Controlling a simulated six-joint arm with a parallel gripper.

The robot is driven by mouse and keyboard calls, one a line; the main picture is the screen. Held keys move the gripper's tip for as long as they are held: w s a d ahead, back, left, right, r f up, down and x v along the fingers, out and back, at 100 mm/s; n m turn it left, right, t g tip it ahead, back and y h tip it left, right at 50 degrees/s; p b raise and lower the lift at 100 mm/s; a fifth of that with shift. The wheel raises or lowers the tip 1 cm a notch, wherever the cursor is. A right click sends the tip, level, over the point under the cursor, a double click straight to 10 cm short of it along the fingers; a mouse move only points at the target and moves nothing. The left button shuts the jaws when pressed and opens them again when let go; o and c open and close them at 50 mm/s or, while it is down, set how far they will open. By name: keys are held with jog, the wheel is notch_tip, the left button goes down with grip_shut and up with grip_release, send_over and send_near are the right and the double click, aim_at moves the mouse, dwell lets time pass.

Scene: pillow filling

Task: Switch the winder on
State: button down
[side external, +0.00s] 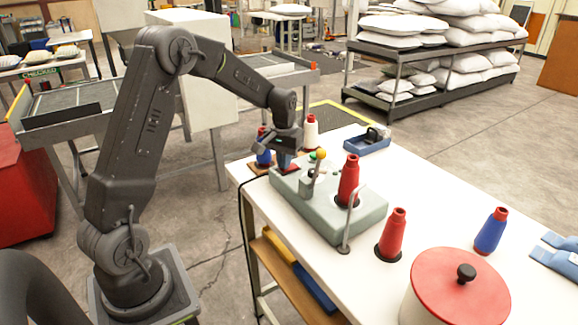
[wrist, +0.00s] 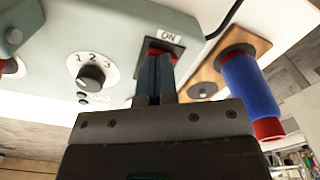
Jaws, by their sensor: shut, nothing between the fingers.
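The winder (side external: 333,212) is a grey-green box on the white table, with a red cone (side external: 348,182) standing on it. In the wrist view, its panel (wrist: 112,30) has an ON label (wrist: 168,37) and a red switch (wrist: 152,45) in a dark recess. My gripper (wrist: 155,62) is shut and empty, with its fingertips at the switch. The fingers hide most of the switch, so I cannot tell its position or whether they touch it. In the side view, my gripper (side external: 286,164) is low at the winder's far left end.
A dial (wrist: 91,77) marked 1 2 3 is left of the switch. A blue spool (side external: 264,150) and a white spool (side external: 311,131) stand close by my gripper. A red cone (side external: 392,236), a blue cone (side external: 490,232) and a red-lidded pot (side external: 440,300) stand nearer the front.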

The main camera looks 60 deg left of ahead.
jog(key=shift+f, duration=0.25)
jog(key=shift+r, duration=0.15)
jog(key=shift+r, duration=3.4)
jog(key=s+d+r+m+t, duration=0.2)
jog(key=s+d+r, duration=0.3)
jog(key=s+d, duration=0.25)
jog(key=s+d+r+m+t, duration=0.2)
jog(key=s+d+r, duration=0.3)
jog(key=s+d, duration=0.3)
jog(key=s+d+f+m+t, duration=0.1)
jog(key=s+d+f+m, duration=0.1)
jog(key=s+d, duration=0.3)
jog(key=shift+s+t, duration=0.3)
jog(key=shift+s, duration=0.85)
